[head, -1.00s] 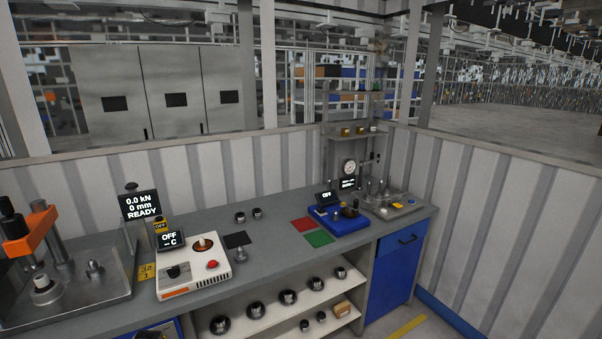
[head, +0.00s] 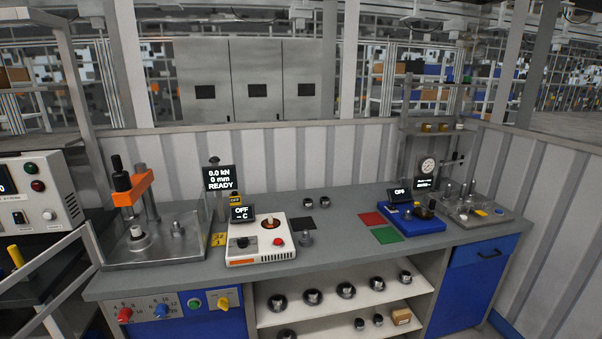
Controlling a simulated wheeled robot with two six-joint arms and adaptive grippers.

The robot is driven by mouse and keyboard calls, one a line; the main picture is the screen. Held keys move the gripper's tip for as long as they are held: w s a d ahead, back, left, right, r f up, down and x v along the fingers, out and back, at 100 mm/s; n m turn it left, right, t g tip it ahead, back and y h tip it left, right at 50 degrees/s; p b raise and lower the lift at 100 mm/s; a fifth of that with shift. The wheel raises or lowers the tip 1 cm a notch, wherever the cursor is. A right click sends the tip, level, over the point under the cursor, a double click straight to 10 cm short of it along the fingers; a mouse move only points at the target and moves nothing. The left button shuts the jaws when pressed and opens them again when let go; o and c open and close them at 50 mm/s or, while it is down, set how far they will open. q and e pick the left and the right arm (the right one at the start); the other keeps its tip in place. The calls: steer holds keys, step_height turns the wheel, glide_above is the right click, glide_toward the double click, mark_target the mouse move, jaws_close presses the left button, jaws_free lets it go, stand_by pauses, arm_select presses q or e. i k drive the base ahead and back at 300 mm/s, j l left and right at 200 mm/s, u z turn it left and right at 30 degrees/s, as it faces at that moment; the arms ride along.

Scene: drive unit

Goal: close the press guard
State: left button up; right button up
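The press (head: 138,205) stands at the left end of the workbench, with an orange head, a black ram top and a grey metal base plate (head: 160,257). A thin see-through panel (head: 204,222), which looks like part of the press guard, stands upright at the right side of the base. I cannot tell clearly whether the guard is open or closed. The display (head: 219,178) behind it reads 0.0 kN, 0 mm, READY. Neither of my grippers shows in the head view.
Right of the press, the workbench (head: 345,211) carries a white heater unit (head: 260,248) reading OFF, red and green mats (head: 387,235), a blue device (head: 415,222) and a gauge stand (head: 427,167). A control panel (head: 175,306) is below the press. A metal rail (head: 62,255) stands at left.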

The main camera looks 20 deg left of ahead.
mark_target(9, 281)
steer(key=u, duration=1.8)
steer(key=j+z, duration=0.1)
steer(key=z, duration=0.55)
steer(key=i+j+z, duration=0.2)
steer(key=j+z, duration=0.15)
steer(key=j, duration=0.45)
steer(key=j+z, duration=0.35)
steer(key=j, duration=0.45)
steer(key=j+z, duration=0.35)
steer(key=j, duration=1.25)
steer(key=k+j, duration=0.1)
steer(key=j, duration=1.35)
steer(key=k+z, duration=0.05)
